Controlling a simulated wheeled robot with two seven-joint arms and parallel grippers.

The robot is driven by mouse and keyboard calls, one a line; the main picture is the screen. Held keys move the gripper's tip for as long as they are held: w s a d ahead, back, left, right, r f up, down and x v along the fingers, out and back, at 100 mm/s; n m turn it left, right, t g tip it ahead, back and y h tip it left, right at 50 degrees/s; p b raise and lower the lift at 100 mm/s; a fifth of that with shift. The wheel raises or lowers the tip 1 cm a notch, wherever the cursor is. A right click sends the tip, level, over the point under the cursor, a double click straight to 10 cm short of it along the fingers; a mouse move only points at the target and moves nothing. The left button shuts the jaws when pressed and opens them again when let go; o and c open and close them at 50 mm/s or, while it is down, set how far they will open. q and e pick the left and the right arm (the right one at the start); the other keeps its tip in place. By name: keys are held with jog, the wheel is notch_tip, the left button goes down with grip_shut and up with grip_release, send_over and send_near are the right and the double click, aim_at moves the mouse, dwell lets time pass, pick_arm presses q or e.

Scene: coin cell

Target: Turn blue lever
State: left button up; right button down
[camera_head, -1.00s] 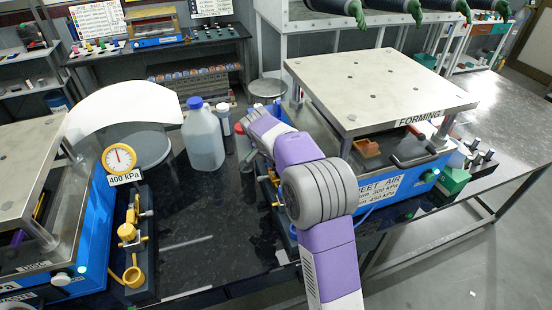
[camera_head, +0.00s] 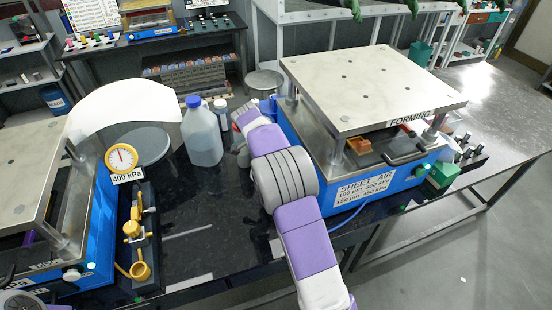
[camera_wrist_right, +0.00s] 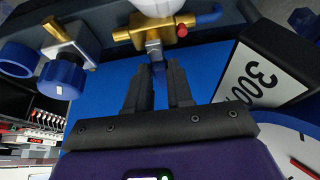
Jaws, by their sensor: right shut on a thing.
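In the right wrist view, my right gripper (camera_wrist_right: 158,76) is closed around the blue end of a lever (camera_wrist_right: 158,68). The lever's metal stem rises from its fingertips to a brass valve (camera_wrist_right: 150,32) with a small red button. In the head view, my right arm reaches to the left side of the FORMING press (camera_head: 375,88); its own wrist hides the gripper and lever there.
In the head view, a jug (camera_head: 202,138) and a yellow gauge (camera_head: 121,158) stand left of my arm.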

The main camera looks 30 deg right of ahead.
dwell(0.3)
jog(key=c, duration=1)
grip_release()
jog(key=p+v, duration=0.1)
jog(key=v, duration=0.6)
jog(key=shift+r, duration=0.25)
jog(key=shift+a, duration=0.15)
